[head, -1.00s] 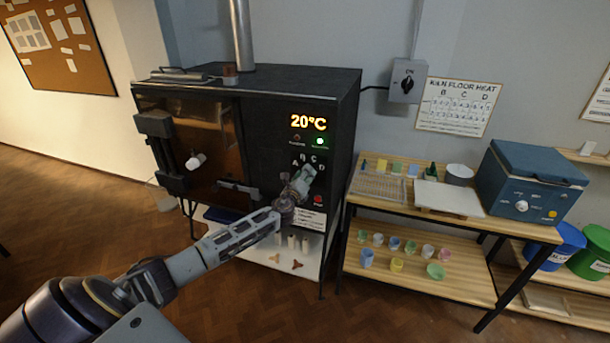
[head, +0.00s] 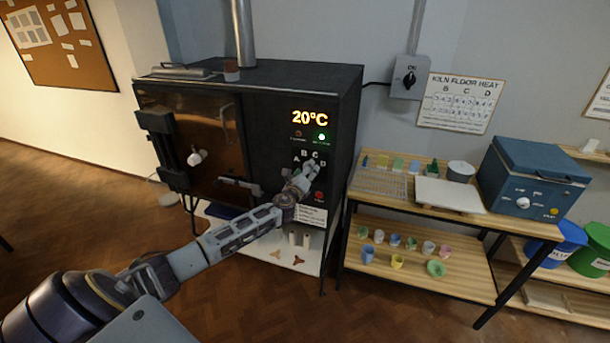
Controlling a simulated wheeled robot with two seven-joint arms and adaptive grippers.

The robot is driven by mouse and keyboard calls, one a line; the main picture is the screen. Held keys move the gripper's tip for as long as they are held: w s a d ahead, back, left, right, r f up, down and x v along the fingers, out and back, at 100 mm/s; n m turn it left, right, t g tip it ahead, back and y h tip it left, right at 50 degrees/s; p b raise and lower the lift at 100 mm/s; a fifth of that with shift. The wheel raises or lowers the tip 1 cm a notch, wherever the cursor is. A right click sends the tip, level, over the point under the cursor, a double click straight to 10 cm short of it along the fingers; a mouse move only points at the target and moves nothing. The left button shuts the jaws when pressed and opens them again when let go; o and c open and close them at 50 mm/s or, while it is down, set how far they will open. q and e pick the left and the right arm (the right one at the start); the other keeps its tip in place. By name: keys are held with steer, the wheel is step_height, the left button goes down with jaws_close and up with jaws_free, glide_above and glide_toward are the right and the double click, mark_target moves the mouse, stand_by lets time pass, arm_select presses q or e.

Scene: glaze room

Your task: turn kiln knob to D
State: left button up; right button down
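The black kiln (head: 300,88) stands against the wall, its display (head: 310,118) reading 20°C with a green light lit below. The kiln knob's dial shows letters A, B, C and D (head: 311,157) on the right front panel. My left gripper (head: 309,170) is at the dial, over the place of the knob. The knob itself is hidden behind the gripper, so I cannot tell its setting or whether the fingers are closed on it. My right gripper is out of view.
A red button (head: 319,196) sits just below the dial, close to my gripper. A wall switch (head: 408,80) marked ON and a KILN FLOOR HEAT chart (head: 459,103) hang to the right. A wooden bench (head: 400,207) with a blue box (head: 536,175) stands right of the kiln.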

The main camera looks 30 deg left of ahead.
arm_select(q)
steer(key=shift+s, duration=0.1)
steer(key=v, duration=1.1)
steer(key=shift+s, duration=0.35)
stand_by(0.5)
steer(key=shift+d, duration=0.1)
stand_by(0.7)
